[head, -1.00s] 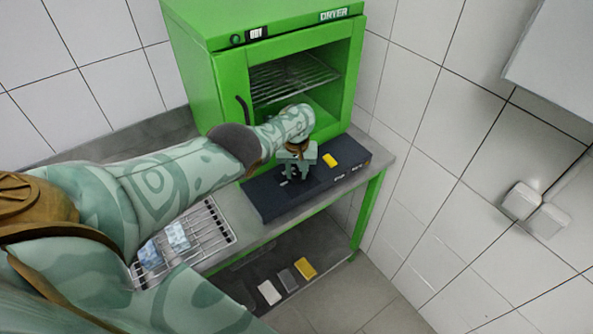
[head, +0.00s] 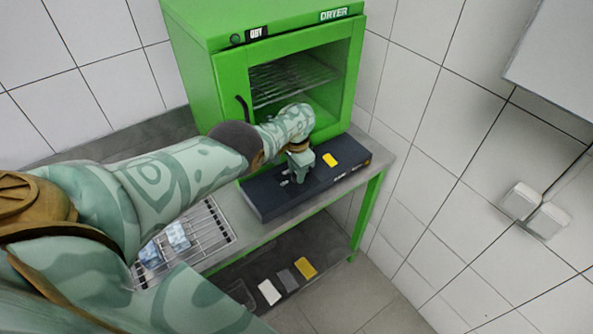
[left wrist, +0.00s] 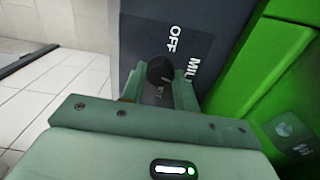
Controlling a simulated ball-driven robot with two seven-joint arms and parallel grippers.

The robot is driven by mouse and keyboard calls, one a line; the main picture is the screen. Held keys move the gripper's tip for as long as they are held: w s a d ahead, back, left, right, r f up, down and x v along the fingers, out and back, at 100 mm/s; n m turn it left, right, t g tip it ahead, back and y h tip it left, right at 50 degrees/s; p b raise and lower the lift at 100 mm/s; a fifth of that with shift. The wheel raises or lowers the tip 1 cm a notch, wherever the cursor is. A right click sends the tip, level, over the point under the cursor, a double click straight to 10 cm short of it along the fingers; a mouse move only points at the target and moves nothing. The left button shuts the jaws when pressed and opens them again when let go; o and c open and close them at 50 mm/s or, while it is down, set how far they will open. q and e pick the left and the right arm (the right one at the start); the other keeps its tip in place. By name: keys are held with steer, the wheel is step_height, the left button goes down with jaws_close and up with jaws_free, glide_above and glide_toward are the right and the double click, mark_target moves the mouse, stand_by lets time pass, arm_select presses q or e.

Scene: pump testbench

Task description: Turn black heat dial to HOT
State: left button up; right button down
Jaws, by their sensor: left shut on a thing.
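The black heat dial (left wrist: 160,70) is between the fingers of my left gripper in the left wrist view. It sits on a dark control panel, also seen in the head view (head: 262,197). White labels read OFF and, partly cut off, "MIL". A further label below the dial is partly hidden by the gripper and hard to read. My left gripper (head: 301,174) points down at the panel and is shut on the dial, one finger on each side. In the head view the gripper hides the dial. I cannot tell clearly where the dial points. My right gripper is out of view.
A green dryer (head: 195,70) stands behind the panel, its door front close to my left arm. A yellow piece (head: 330,159) is on the panel. A wire rack (head: 213,232) with blue-white items lies to the left. Several small blocks lie on the shelf below.

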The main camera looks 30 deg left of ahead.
arm_select(q)
steer(key=m, duration=0.4)
steer(key=shift+m, duration=0.3)
steer(key=shift+w+m, duration=0.1)
steer(key=shift+m, duration=2.1)
steer(key=o, duration=1)
step_height(320, 180, up, 16)
steer(key=p, duration=1.4)
steer(key=shift+r, duration=0.2)
